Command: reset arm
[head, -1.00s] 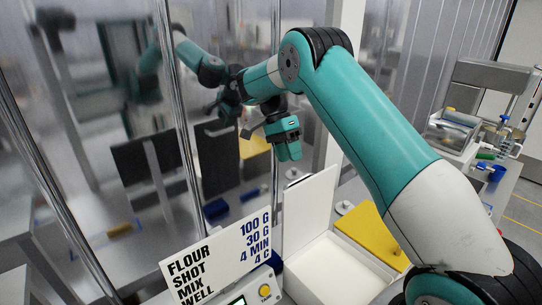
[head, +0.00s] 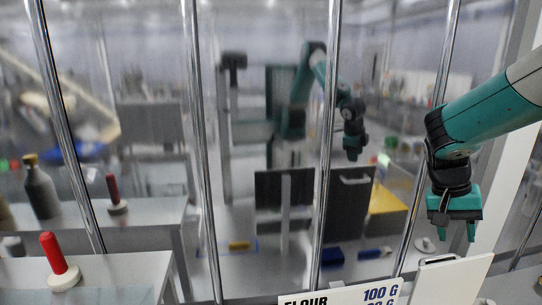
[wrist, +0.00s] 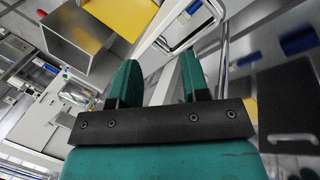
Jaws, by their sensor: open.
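My gripper (head: 457,232) is at the right of the head view, pointing down on my teal arm. Its two teal fingers are apart with nothing between them. It hangs just above and behind the top of a white panel. In the wrist view my gripper (wrist: 158,85) shows its two fingers spread and empty, with the room tilted beyond them.
A white sign (head: 345,295) with recipe text stands at the bottom, beside a white panel (head: 450,278). A red-handled tool with a white base (head: 62,272) stands on a table at left. A reflective glass wall with metal posts (head: 203,150) fills the background.

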